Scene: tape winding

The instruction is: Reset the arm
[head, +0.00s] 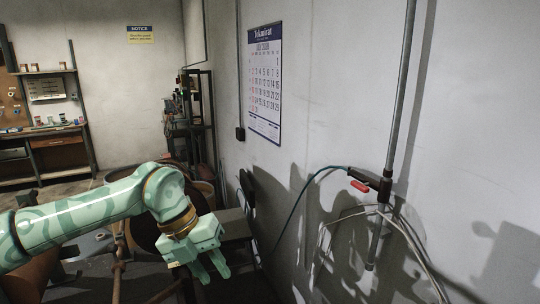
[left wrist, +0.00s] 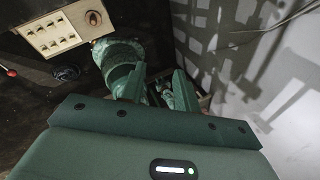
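My left arm comes in from the left in the head view, and its green gripper (head: 212,270) points downward in front of the right-hand wall. Its two fingers stand apart with nothing visible between them. In the left wrist view the fingers of the left gripper (left wrist: 158,90) also show spread, with a gap between them. A patterned green part of my own body shows just beyond the left finger there. My right gripper cannot be made out in the head view.
A pipe (head: 404,90) with a red-handled valve (head: 360,186) and hoses runs down the right wall. A calendar (head: 265,85) hangs there. A workbench (head: 60,140) stands at the far left. A panel with sockets and a knob (left wrist: 65,27) shows in the left wrist view.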

